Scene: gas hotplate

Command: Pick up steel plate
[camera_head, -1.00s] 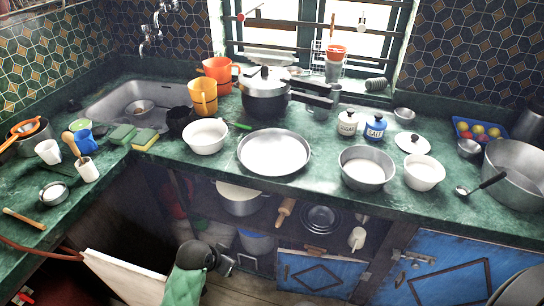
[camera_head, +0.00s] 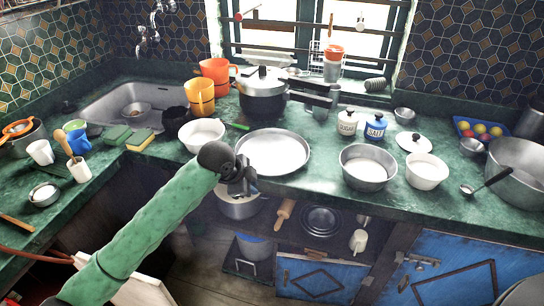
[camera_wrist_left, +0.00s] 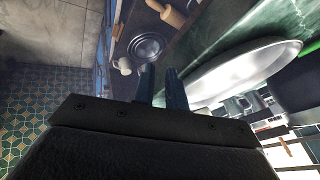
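The steel plate (camera_head: 272,152) is a wide, shallow, round silver dish. It lies flat on the green counter near its front edge. My left gripper (camera_head: 246,181) is at the plate's front left side, by the counter edge, and looks apart from it. In the left wrist view the plate (camera_wrist_left: 245,72) is to the right of my left gripper (camera_wrist_left: 162,82). The two dark fingers show a gap between them, with nothing held. My right gripper is not in view.
A steel bowl (camera_head: 367,168) stands to the right. A pressure cooker (camera_head: 264,97) and a green-handled tool (camera_head: 238,126) are behind. A shelf with pots is below the counter.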

